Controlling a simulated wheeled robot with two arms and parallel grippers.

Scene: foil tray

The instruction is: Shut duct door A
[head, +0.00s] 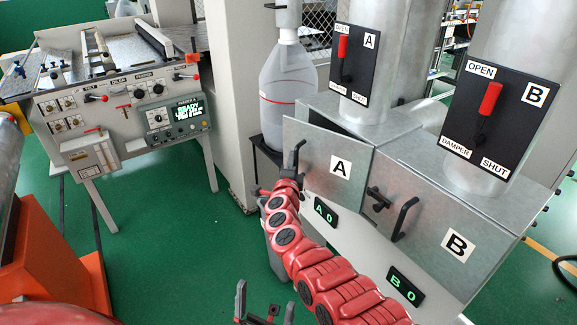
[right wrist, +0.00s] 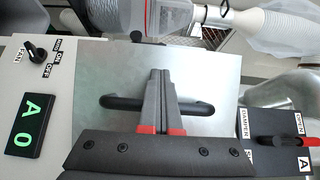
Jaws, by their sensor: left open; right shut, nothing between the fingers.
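Duct door A (head: 320,168) is a grey metal panel with a white A label. It stands ajar in the head view, with a dark gap along its top edge and its handle (head: 297,154) on the left side. My right gripper (head: 289,177) is shut and empty at that handle. In the right wrist view, the closed fingers (right wrist: 160,78) cross in front of the dark bar handle (right wrist: 118,102) on the door panel (right wrist: 208,75); whether they touch it I cannot tell. My left gripper (head: 265,308) is open and empty at the bottom of the head view.
Duct door B (head: 440,238) sits to the right and looks flush. Damper levers A (head: 343,47) and B (head: 490,99) point toward OPEN. Green displays read A 0 (head: 325,212) and B 0 (head: 406,286).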

